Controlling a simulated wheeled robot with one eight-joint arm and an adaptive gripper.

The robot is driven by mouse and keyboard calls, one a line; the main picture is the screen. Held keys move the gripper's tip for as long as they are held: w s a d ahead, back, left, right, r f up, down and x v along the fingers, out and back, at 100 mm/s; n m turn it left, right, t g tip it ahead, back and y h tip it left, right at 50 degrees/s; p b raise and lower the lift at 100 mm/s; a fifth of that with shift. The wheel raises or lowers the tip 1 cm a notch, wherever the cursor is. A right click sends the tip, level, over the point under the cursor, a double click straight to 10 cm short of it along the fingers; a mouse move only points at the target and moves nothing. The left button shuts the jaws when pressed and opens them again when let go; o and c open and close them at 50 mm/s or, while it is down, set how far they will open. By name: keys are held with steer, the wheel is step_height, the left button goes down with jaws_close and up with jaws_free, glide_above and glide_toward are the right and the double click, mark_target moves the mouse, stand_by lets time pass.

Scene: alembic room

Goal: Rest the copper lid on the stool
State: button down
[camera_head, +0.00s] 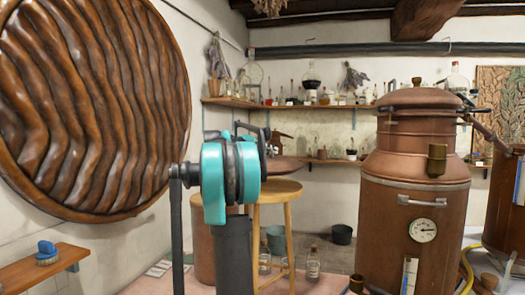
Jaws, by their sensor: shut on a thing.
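The copper lid (289,166) shows as a shallow brown dome just right of my arm, over the wooden stool (278,190). Its left part is hidden behind my teal and dark wrist. My gripper (265,149) is mostly hidden by that wrist; it is shut on the lid, near its top. The lid's lower edge looks very close to the stool's round seat. I cannot tell whether they touch. The stool stands upright on light wooden legs, its left side hidden by my arm.
A large copper still (407,215) with a gauge stands to the right. Glass bottles (313,264) and a dark bucket (342,234) are on the floor beyond the stool. A wavy brown disc (95,100) fills the left wall, above a small shelf with a blue brush (47,252).

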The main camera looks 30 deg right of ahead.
mark_target(271, 159)
steer(key=shift+w+f, duration=0.15)
steer(key=shift+f, duration=1.8)
steer(key=shift+a+f, duration=0.1)
steer(key=shift+f, duration=0.05)
steer(key=shift+f, duration=0.55)
stand_by(0.8)
steer(key=shift+f, duration=0.55)
steer(key=shift+f, duration=0.2)
stand_by(0.6)
steer(key=c, duration=1.6)
jaws_free()
